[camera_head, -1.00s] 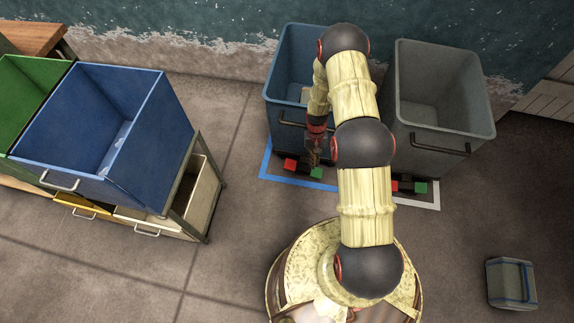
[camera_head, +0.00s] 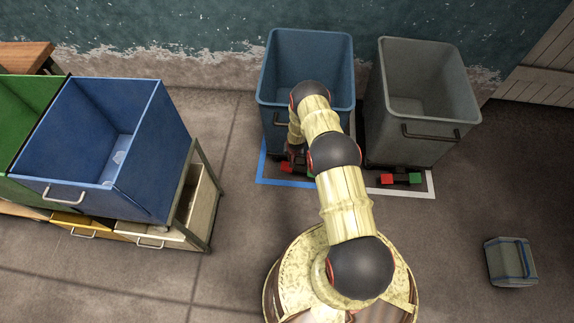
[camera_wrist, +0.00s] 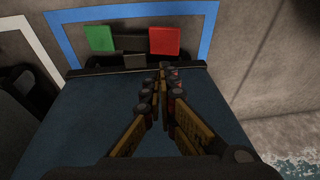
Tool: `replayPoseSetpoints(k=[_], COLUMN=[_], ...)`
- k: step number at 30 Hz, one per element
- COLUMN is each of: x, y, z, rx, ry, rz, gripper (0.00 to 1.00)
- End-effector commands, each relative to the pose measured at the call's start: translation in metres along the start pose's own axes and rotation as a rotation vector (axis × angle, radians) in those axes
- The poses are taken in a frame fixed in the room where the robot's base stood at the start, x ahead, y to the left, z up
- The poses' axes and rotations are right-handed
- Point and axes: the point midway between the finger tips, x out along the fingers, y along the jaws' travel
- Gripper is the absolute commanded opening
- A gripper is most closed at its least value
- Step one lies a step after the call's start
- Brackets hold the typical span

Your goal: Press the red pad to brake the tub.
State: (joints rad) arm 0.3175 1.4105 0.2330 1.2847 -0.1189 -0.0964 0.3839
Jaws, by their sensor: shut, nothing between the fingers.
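A blue tub (camera_head: 268,85) stands in a blue floor outline; its front wall (camera_wrist: 100,120) fills much of the wrist view. At its foot are a red pad (camera_wrist: 164,41) and a green pad (camera_wrist: 98,38), side by side on a dark mount. In the head view my arm partly covers them; the red pad (camera_head: 285,165) shows at its left. My gripper (camera_wrist: 162,72) is shut and empty. Its tips appear just below the red pad in the wrist view, with a visible gap.
A grey tub (camera_head: 440,140) stands to the right with its own red pad (camera_head: 386,178) and green pad (camera_head: 415,178). A rack with a large blue bin (camera_head: 85,155) is at left. A small grey box (camera_head: 511,262) lies at right. The floor between is clear.

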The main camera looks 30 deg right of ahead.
Motion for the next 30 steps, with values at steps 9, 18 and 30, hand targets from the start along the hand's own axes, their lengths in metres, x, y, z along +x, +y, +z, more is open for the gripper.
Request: replayPoseSetpoints(k=[9, 18, 30], x=[0.004, 0.048, 0.106], y=[0.0, 0.001, 0.001], z=[0.001, 0.003, 0.004], rx=[-0.001, -0.002, -0.002], ry=[-0.003, -0.003, -0.004], rz=[0.001, 0.001, 0.001], gripper=[0.0, 0.0, 0.0])
